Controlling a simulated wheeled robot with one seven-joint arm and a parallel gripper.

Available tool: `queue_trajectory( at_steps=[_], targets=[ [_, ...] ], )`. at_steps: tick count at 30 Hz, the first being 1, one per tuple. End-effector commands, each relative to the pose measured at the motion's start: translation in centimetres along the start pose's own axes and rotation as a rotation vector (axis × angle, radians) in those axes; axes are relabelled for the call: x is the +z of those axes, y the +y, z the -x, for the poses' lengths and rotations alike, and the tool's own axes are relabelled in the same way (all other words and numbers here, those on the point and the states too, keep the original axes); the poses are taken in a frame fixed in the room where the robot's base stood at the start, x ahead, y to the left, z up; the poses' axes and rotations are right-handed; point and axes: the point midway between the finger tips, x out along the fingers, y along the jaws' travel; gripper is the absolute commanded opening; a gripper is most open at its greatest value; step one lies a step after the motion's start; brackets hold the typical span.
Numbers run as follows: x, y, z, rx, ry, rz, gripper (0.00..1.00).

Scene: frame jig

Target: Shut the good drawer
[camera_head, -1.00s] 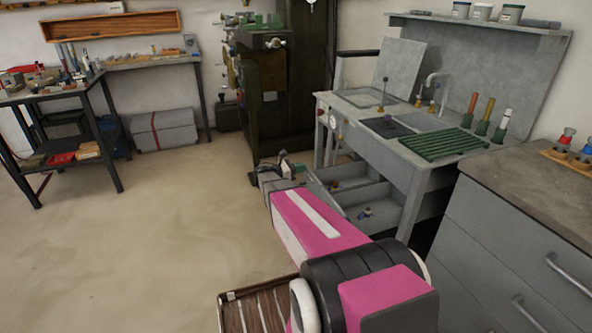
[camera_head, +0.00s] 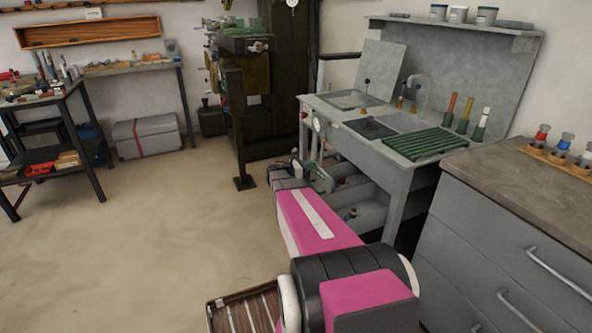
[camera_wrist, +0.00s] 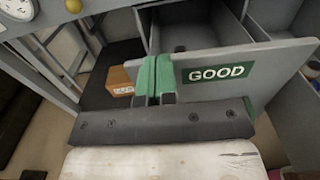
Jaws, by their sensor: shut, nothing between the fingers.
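The good drawer (camera_wrist: 212,68) shows in the wrist view as a grey front with a green "GOOD" label (camera_wrist: 217,74). It stands open, with its hollow inside visible behind the front. My gripper (camera_wrist: 155,75) has its green fingers together and empty. They overlap the left part of the drawer front, left of the label; I cannot tell whether they touch it. In the head view my gripper (camera_head: 297,163) is at the left side of the grey bench (camera_head: 395,165), low by its open drawers, and my arm partly hides that area.
An orange-brown box (camera_wrist: 121,80) sits left of the drawer in the wrist view. A grey drawer cabinet (camera_head: 500,240) stands at right in the head view. A dark green machine (camera_head: 260,90) stands behind. The floor at left is clear.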

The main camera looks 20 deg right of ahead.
Motion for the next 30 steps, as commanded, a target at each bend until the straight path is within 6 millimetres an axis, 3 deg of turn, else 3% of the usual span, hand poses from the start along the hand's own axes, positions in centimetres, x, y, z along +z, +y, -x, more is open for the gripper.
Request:
queue_trajectory(
  at_steps=[1,6,15,21,30],
  targets=[
    [0.0,0.1,-1.7,-0.004,0.0,0.0,0.0],
    [0.0,0.1,-6.2,-0.002,-0.001,0.0,0.0],
    [-0.1,0.1,-12.1,-0.001,0.0,0.0,0.0],
    [-0.1,0.1,-14.0,0.001,0.0,0.0,0.0],
    [0.0,0.1,-14.9,-0.001,-0.001,0.0,0.0]
  ],
)
